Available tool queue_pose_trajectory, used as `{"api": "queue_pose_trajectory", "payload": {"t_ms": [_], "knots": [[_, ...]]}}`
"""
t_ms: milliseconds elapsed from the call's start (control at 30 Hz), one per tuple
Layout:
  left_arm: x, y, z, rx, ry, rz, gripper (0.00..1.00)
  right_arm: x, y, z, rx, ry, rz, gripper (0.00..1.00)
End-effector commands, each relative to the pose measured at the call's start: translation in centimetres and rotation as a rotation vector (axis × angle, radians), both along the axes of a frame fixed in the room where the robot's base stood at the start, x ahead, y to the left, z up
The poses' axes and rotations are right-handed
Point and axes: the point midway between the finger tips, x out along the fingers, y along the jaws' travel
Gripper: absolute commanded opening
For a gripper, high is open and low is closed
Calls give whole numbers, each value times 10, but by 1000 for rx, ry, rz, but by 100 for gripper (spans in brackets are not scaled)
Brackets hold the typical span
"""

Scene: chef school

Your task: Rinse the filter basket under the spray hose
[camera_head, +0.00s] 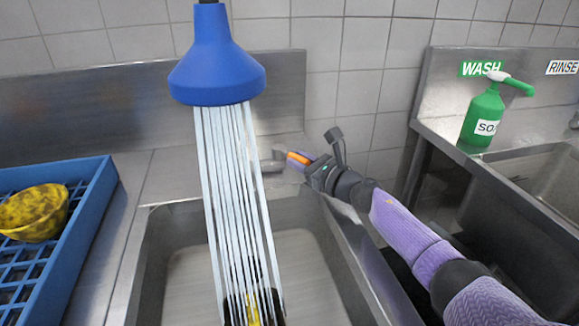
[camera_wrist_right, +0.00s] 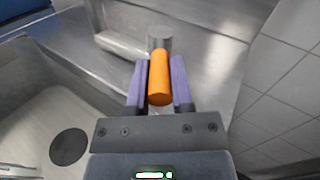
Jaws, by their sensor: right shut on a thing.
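A blue spray head (camera_head: 217,65) hangs over the metal sink (camera_head: 300,265), and straight streams of water (camera_head: 232,190) fall from it. A yellow, dark-blotched bowl-shaped thing (camera_head: 35,212), perhaps the filter basket, sits in the blue rack at left. My right gripper (camera_head: 303,163) is behind the sink's back right corner. It is shut on an orange cylindrical handle (camera_wrist_right: 159,78) with a grey end. A dark shape with yellow in it shows behind the water at the bottom edge; I cannot tell what it is. My left gripper is not in view.
The blue rack (camera_head: 98,205) stands left of the sink. A metal spout (camera_wrist_right: 122,44) lies near the handle. A green soap bottle (camera_head: 484,118) stands by a second sink at right, under a WASH sign (camera_head: 480,68). A tiled wall closes the back.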

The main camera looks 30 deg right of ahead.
Motion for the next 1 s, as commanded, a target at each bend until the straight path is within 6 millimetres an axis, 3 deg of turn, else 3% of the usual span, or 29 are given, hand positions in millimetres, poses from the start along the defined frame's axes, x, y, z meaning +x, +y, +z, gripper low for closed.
{"api": "queue_pose_trajectory", "payload": {"t_ms": [433,467,600,867,1000], "knots": [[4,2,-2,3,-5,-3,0,-2,-3,-1,1,2,7,0],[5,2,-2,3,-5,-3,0,-2,-3,-1,1,2,7,32],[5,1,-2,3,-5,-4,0,-2,-3,0,1,0,6,62],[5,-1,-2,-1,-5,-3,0,-3,-3,0,1,0,5,63],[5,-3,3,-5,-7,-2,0,-16,-7,0,1,2,5,63]]}}
